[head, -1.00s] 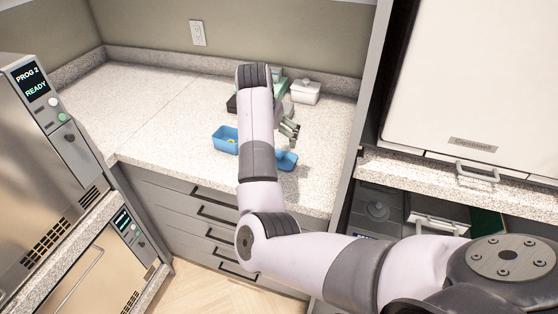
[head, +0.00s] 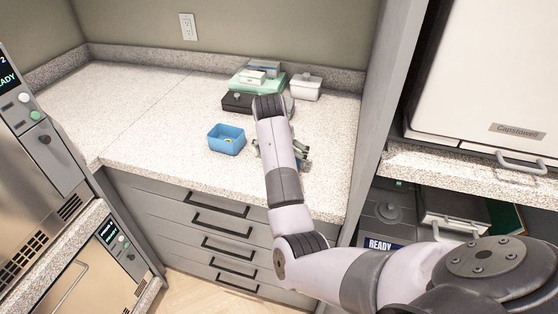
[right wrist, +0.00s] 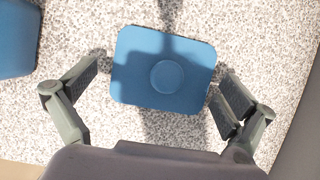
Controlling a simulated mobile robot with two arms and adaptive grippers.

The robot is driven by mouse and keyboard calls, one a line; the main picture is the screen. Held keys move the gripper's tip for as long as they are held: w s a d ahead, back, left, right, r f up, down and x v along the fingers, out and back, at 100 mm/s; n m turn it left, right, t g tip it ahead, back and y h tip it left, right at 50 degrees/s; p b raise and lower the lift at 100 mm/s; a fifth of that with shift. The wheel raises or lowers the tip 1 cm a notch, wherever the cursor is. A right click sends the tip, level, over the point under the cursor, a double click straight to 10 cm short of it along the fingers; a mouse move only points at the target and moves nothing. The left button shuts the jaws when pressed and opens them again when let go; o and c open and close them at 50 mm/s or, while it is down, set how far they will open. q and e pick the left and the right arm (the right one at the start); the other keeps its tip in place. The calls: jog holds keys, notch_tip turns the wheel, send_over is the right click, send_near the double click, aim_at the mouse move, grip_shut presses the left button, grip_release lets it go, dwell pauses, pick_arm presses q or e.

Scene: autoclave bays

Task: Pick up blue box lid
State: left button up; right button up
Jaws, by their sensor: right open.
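The blue box lid (right wrist: 165,72) lies on the speckled counter in the right wrist view, a rounded rectangle with a round knob in its middle. In the head view my right arm hides it. My right gripper (right wrist: 155,95) is open, with one finger on each side of the lid and small gaps between. It also shows in the head view (head: 281,152), partly hidden by my arm. The open blue box (head: 227,140) stands to the left of the gripper with something small and yellow inside. Its edge shows in the right wrist view (right wrist: 14,42). My left gripper is not in view.
Behind the gripper are a black box (head: 238,103), green boxes (head: 246,86) and a white lidded box (head: 305,88). A cabinet side wall (head: 362,130) bounds the counter on the right. The counter's left part is clear.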

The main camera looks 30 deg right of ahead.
jog(key=shift+s+d+r, duration=0.1)
jog(key=shift+s+r, duration=0.15)
jog(key=shift+s, duration=0.1)
jog(key=shift+c, duration=0.6)
jog(key=shift+w+f, duration=0.1)
jog(key=shift+w, duration=0.05)
jog(key=c, duration=0.5)
jog(key=shift+s, duration=0.25)
jog(key=c, duration=1)
